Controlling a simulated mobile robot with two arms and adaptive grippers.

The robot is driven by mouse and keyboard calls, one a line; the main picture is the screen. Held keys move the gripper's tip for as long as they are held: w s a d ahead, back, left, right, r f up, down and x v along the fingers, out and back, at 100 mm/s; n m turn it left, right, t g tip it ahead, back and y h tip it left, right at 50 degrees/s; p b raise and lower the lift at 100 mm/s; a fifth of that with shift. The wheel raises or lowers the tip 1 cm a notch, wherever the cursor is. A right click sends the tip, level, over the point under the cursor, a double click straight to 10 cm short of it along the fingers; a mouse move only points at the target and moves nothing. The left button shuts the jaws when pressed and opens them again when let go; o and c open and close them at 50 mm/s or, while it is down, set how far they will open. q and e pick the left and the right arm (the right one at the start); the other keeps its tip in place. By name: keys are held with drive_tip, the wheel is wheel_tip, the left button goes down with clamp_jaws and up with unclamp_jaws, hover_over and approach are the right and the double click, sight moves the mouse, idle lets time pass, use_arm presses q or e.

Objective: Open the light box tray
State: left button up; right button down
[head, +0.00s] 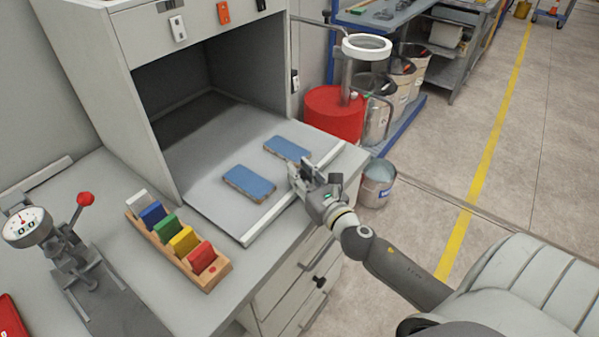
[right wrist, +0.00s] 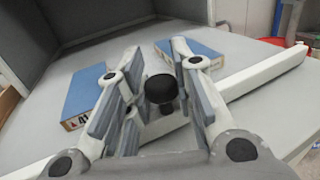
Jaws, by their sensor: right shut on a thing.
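The light box (head: 157,97) is a grey cabinet with an open front. Its flat pale tray (head: 222,206) reaches out of the opening over the bench top, with a raised white bar (head: 262,223) along its front edge. Two blue blocks (head: 249,183) (head: 287,149) lie on the tray. My right gripper (head: 301,173) is at the middle of the front bar. In the right wrist view its fingers (right wrist: 160,92) are closed on the black tray knob (right wrist: 161,88), which stands at the bar. My left gripper is not in view.
A wooden rack of coloured blocks (head: 178,242) and a dial gauge stand (head: 75,257) are on the bench left of the tray. Drawers (head: 290,285) are below the bench. A red drum (head: 334,113) and a bucket (head: 377,183) stand beyond. Floor at right is clear.

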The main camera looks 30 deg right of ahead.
drive_tip(key=c, duration=1.3)
unclamp_jaws()
drive_tip(key=shift+s+a, duration=0.2)
drive_tip(key=shift+s, duration=2.8)
drive_tip(key=shift+s+a, duration=0.15)
drive_tip(key=shift+s, duration=2.85)
